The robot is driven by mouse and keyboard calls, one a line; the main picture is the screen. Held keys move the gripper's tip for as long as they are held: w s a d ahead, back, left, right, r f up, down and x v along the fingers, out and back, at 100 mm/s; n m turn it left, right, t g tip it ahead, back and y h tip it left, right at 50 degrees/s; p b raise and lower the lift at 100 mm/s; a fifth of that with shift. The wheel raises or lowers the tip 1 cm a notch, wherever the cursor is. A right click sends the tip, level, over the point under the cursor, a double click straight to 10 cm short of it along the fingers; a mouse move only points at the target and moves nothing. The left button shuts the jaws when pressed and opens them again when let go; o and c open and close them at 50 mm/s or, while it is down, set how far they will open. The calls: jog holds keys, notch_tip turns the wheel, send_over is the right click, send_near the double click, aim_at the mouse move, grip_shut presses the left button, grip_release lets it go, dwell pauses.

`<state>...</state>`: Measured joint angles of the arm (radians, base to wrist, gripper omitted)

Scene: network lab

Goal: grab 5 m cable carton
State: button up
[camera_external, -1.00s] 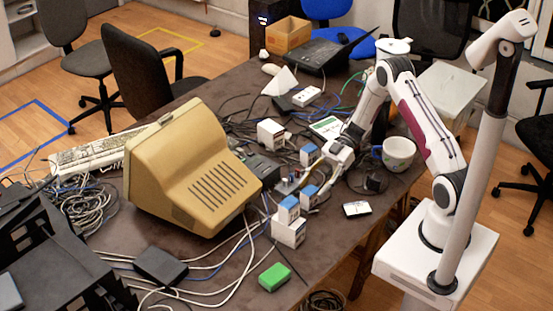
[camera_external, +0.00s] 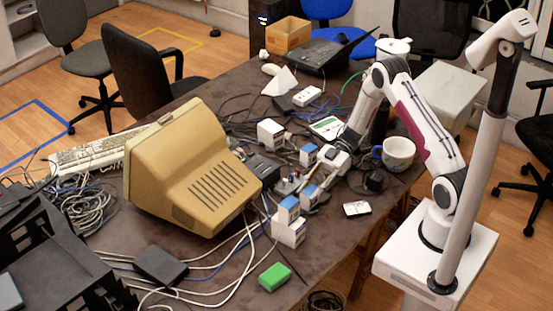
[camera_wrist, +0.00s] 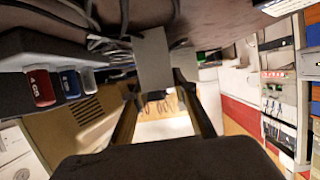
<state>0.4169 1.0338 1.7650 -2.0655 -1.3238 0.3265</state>
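Several small white and blue cartons stand on the table in the external view: one behind (camera_external: 271,132), one beside my wrist (camera_external: 308,154), one close to my fingers (camera_external: 308,196), and a stacked pair in front, upper (camera_external: 288,210) and lower (camera_external: 289,233). Their labels are too small to read, so I cannot tell which is the 5 m cable carton. My gripper (camera_external: 316,184) is low among them. In the wrist view its fingers (camera_wrist: 158,92) are apart, with a plain grey box face (camera_wrist: 153,58) just beyond the tips. I see nothing gripped.
The beige monitor (camera_external: 190,170) stands left of the cartons, with loose cables around it. A mug (camera_external: 396,153) is close to the arm on the right. A green box (camera_external: 274,277) and a small white item (camera_external: 357,209) lie near the front edge. Bare table shows between them.

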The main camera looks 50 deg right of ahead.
aim_at(310, 190)
jog(key=shift+r, duration=0.15)
jog(key=shift+r, duration=4.9)
